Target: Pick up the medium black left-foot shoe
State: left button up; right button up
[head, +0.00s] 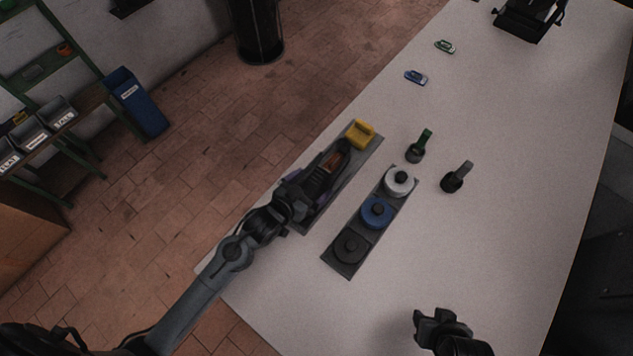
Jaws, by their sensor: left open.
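I cannot clearly make out a medium black left-foot shoe. My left gripper (325,175) is open over a long grey tray (371,150) on the table. A yellow block (361,134) sits at the tray's far end. A small orange-brown patch (339,159) shows by the fingers; the gripper hides much of the tray. Two small dark upright pieces stand to the right, one with a green top (420,146) and one with a grey top (456,178). My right gripper (432,318) is at the lower right, away from these things; its jaw opening is unclear.
A dark plate (343,267) holds white (399,181), blue (376,213) and black (350,247) knobbed discs. Small green (445,46) and blue (416,77) items lie farther back. A black device (527,18) stands at the far end. The table's right side is clear.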

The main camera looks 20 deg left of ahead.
pick_arm(q)
jog(key=shift+w+d+f, duration=0.1)
jog(key=shift+w+f, duration=0.15)
jog(key=shift+w, duration=0.2)
jog(key=c, duration=1.1)
jog(key=shift+r, duration=0.1)
jog(key=shift+c, duration=0.9)
jog(key=shift+r, duration=0.1)
